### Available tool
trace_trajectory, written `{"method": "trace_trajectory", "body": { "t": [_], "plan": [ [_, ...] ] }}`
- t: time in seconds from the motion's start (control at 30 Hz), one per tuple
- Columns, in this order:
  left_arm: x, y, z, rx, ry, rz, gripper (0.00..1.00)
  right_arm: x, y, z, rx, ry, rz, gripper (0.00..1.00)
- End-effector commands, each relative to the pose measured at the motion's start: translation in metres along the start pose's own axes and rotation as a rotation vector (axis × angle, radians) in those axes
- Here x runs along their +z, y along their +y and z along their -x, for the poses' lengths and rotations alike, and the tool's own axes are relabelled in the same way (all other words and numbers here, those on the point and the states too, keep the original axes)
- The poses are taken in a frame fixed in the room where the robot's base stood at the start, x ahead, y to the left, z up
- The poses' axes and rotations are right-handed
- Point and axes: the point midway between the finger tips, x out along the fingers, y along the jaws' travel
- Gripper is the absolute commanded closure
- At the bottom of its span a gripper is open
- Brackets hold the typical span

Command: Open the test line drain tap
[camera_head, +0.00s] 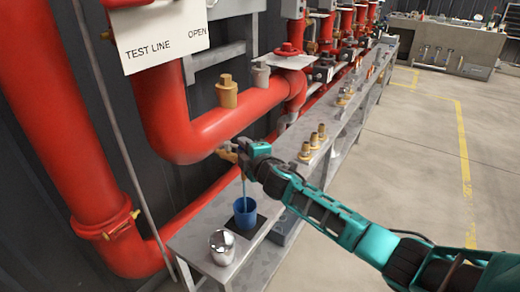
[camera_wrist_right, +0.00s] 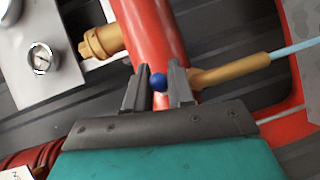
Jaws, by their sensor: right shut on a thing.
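The brass drain tap (camera_head: 228,150) sits under the red test line pipe (camera_head: 230,122); my right gripper (camera_head: 240,153) partly hides it. In the right wrist view, the tap's brass spout (camera_wrist_right: 230,76) points right, and a pale blue stream (camera_wrist_right: 295,47) comes from its end. The fingers of my right gripper (camera_wrist_right: 160,86) are shut on a small blue knob (camera_wrist_right: 158,81) beside the spout. In the head view the stream (camera_head: 243,185) runs down into a blue cup (camera_head: 246,217) on a dark mat (camera_head: 262,221). My left gripper is not in view.
A shiny metal cup (camera_head: 222,246) stands near the bench's front end. Several brass fittings (camera_head: 305,152) stand farther along the narrow bench (camera_head: 200,228). A white sign (camera_head: 160,38) reading TEST LINE OPEN hangs above. The concrete floor (camera_head: 420,150) at right is clear.

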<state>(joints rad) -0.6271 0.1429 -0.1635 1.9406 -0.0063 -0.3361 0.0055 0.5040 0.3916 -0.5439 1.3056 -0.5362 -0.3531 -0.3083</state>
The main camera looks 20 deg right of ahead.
Motion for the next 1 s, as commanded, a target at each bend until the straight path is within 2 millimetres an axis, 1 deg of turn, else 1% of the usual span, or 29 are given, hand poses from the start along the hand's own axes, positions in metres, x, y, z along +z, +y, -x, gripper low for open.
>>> {"method": "trace_trajectory", "body": {
  "t": [0.07,0.2,0.4,0.63,1.0],
  "plan": [
    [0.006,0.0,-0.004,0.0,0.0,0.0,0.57,-0.005,-0.005,0.001,0.006,-0.051,-0.011,1.0],
    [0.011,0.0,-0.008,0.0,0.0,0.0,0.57,-0.009,-0.005,0.003,0.018,-0.129,-0.02,1.0],
    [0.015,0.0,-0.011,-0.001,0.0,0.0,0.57,-0.011,-0.005,0.005,0.027,-0.202,-0.027,1.0],
    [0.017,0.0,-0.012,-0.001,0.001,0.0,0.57,-0.012,-0.004,0.006,0.031,-0.234,-0.03,1.0],
    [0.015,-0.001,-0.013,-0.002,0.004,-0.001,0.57,-0.012,-0.003,0.006,0.032,-0.237,-0.03,1.0]
  ]
}}
